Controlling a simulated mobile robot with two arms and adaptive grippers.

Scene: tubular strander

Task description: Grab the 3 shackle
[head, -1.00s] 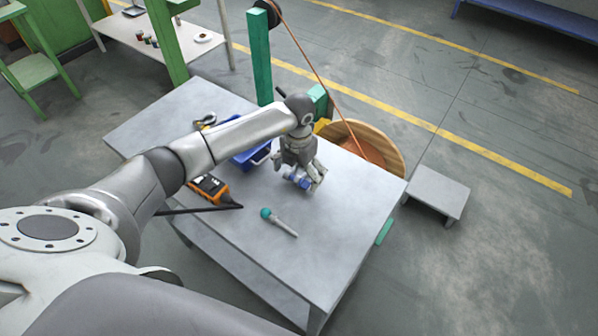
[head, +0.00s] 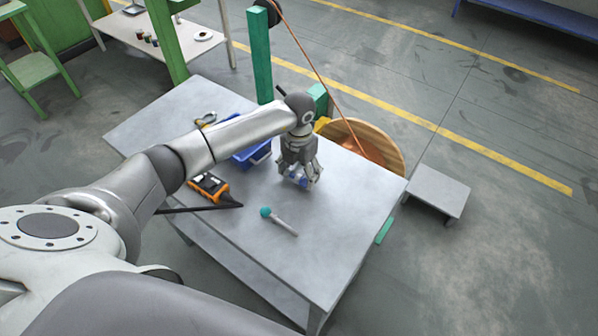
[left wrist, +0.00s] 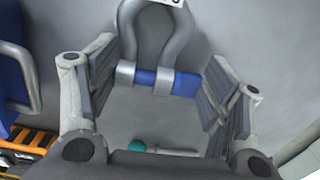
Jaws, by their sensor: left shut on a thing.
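The shackle (left wrist: 158,80) has a grey metal bow and a blue pin. In the left wrist view it lies between the finger pads of my left gripper (left wrist: 158,88), which is shut on the ends of the blue pin. A white tag at the bow's top is cut off by the frame edge, so its number cannot be read. In the head view my left gripper (head: 299,180) is low over the grey table (head: 330,235), with a bit of the blue pin (head: 303,182) showing between its fingers. My right gripper is not in view.
A blue bin (head: 252,158) stands just left of the gripper. An orange meter (head: 208,187) and a teal-headed tool (head: 279,221) lie on the table nearer me. A wooden reel (head: 375,143) stands behind the table's right side. The table's right part is clear.

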